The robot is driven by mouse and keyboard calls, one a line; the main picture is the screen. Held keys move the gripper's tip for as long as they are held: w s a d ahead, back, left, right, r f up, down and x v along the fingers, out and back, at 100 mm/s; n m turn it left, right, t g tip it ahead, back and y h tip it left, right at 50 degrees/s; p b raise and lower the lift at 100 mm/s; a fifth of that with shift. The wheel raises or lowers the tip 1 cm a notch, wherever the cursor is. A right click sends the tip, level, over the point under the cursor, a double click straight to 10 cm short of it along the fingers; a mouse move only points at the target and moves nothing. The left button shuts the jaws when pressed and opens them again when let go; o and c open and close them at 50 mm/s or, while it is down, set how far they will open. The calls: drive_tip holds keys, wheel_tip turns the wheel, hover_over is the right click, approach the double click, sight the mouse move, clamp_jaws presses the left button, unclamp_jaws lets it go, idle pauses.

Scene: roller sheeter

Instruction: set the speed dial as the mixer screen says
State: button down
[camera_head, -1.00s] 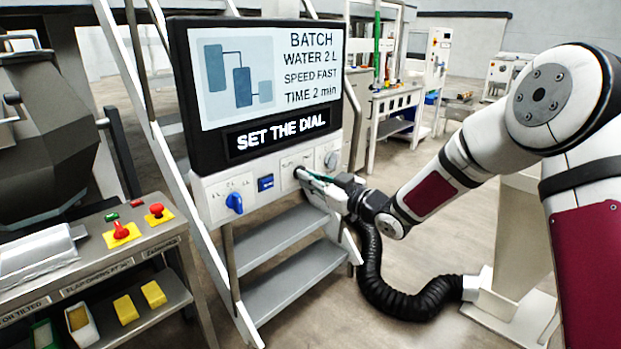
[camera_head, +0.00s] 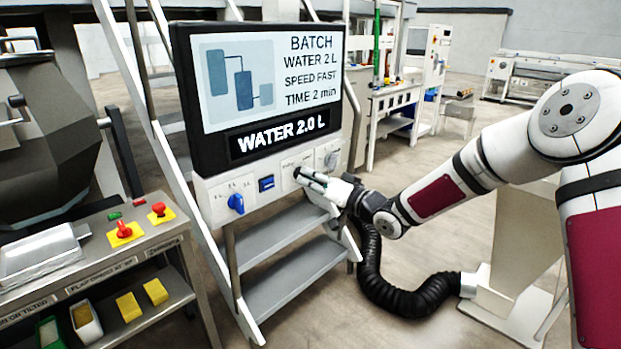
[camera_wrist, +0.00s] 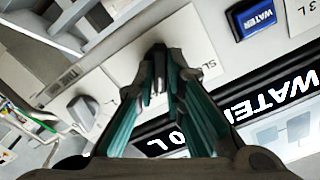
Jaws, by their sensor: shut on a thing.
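The mixer screen (camera_head: 270,75) reads BATCH, WATER 2 L, SPEED FAST, TIME 2 min. Its lower strip (camera_head: 281,137) reads WATER 2.0 L. My gripper (camera_head: 299,172) is at the middle dial plate of the panel below the screen. In the wrist view my gripper (camera_wrist: 159,82) has its teal fingers shut on the speed dial's knob, which they mostly hide. The speed plate (camera_wrist: 190,45) shows part of a label, "SL". I cannot read where the knob points.
The blue water dial (camera_head: 236,203) and blue WATER button (camera_head: 266,184) are left of my gripper. A grey dial (camera_head: 331,160) is close on its right. Steps (camera_head: 285,238) stand below the panel. A control bench with red buttons (camera_head: 124,230) is at left.

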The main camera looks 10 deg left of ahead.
drive_tip(key=shift+f+m, duration=0.1)
drive_tip(key=shift+m, duration=0.2)
drive_tip(key=c, duration=1.7)
unclamp_jaws()
drive_tip(key=shift+o, duration=0.2)
drive_tip(key=shift+d, duration=0.1)
drive_tip(key=v, duration=1.2)
